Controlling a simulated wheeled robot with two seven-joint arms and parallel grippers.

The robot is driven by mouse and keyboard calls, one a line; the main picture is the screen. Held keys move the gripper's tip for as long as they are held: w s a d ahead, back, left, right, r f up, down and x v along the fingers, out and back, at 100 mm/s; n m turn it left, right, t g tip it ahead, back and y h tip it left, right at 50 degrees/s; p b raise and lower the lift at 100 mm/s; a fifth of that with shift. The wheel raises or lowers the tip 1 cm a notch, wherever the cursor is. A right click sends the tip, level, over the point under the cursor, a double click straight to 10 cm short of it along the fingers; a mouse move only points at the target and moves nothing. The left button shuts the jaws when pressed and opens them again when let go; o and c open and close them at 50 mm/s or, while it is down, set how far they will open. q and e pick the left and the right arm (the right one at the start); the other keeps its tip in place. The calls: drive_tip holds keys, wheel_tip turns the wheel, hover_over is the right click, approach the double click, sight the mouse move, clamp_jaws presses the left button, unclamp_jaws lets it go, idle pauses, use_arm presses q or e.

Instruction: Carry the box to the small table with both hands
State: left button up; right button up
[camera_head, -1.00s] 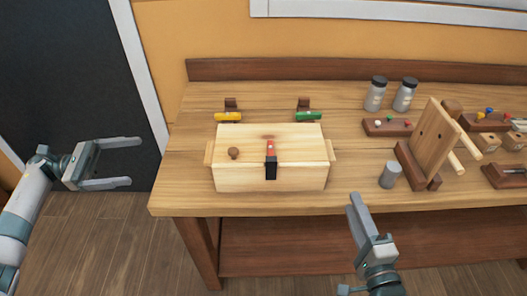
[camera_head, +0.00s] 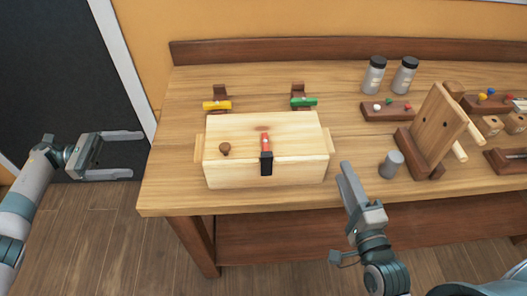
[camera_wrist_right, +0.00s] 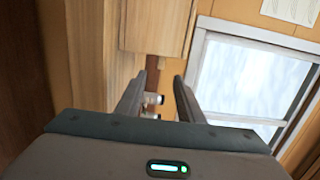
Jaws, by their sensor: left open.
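The box (camera_head: 265,168) is pale wood with a closed lid, a round brown knob and a red-and-black latch. It stands on the wooden workbench (camera_head: 175,190), with a small handle block at each end. My left gripper (camera_head: 136,154) is open and empty, left of the bench and apart from the box. My right gripper (camera_head: 346,170) is just right of the box's front right corner, near the bench's front edge. In the right wrist view its fingers (camera_wrist_right: 158,90) are apart with nothing between them. I cannot make out the small table in these frames.
Yellow (camera_head: 217,105) and green (camera_head: 304,102) tools on brown holders stand behind the box. A grey cylinder (camera_head: 391,164), an upright wooden board (camera_head: 437,125) and two jars (camera_head: 390,76) stand to the right. The floor left of the bench is clear.

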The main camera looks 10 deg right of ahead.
sight(325, 130)
use_arm(q)
drive_tip(key=d, duration=0.5)
drive_tip(key=s+d, duration=0.1)
drive_tip(key=d, duration=0.5)
drive_tip(key=s+d, duration=0.1)
drive_tip(key=d, duration=0.5)
drive_tip(key=shift+s+d, duration=0.1)
drive_tip(key=shift+s, duration=0.05)
use_arm(e)
drive_tip(key=w, duration=1.7)
drive_tip(key=shift+w+d, duration=0.15)
drive_tip(key=shift+d, duration=0.1)
use_arm(q)
drive_tip(key=shift+c, duration=0.3)
use_arm(e)
drive_tip(key=shift+c, duration=0.3)
use_arm(q)
drive_tip(key=c, duration=1)
use_arm(e)
clamp_jaws()
use_arm(q)
drive_tip(key=c, duration=0.8)
drive_tip(key=shift+c, duration=0.2)
drive_tip(key=shift+r, duration=0.1)
